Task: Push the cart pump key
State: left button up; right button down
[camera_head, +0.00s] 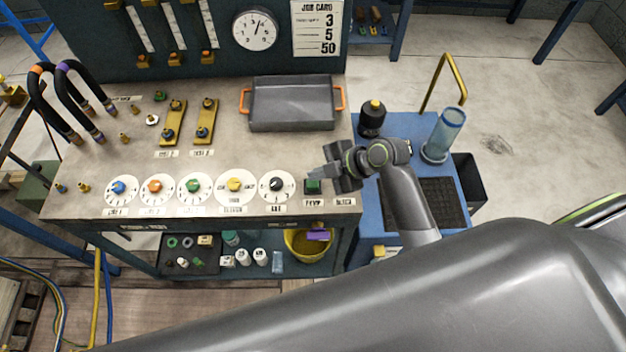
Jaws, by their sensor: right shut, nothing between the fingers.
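A dark green square key (313,187) sits near the right end of the bench's front row. Its small label (313,202) seems to read PUMP. My right gripper (322,174) is shut and empty, just above and to the right of this key in the picture; I cannot tell whether it touches anything. Another label (343,202) lies to the right of the first, and whatever is above it is hidden behind my gripper. The blue cart (405,124) stands right of the bench, partly covered by my right arm. My left gripper is not in view.
Several round dials with coloured knobs, such as the black knob (277,185), line the bench front (230,150). A grey tray (291,104) with orange handles lies behind. The cart carries a black bottle-like part (372,118) and a clear blue cylinder (445,132).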

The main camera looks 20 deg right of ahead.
aim_at(318, 184)
jog(key=shift+r, duration=0.1)
notch_tip(318, 184, up, 6)
jog(key=p, duration=0.5)
jog(key=shift+s, duration=0.1)
dwell(0.5)
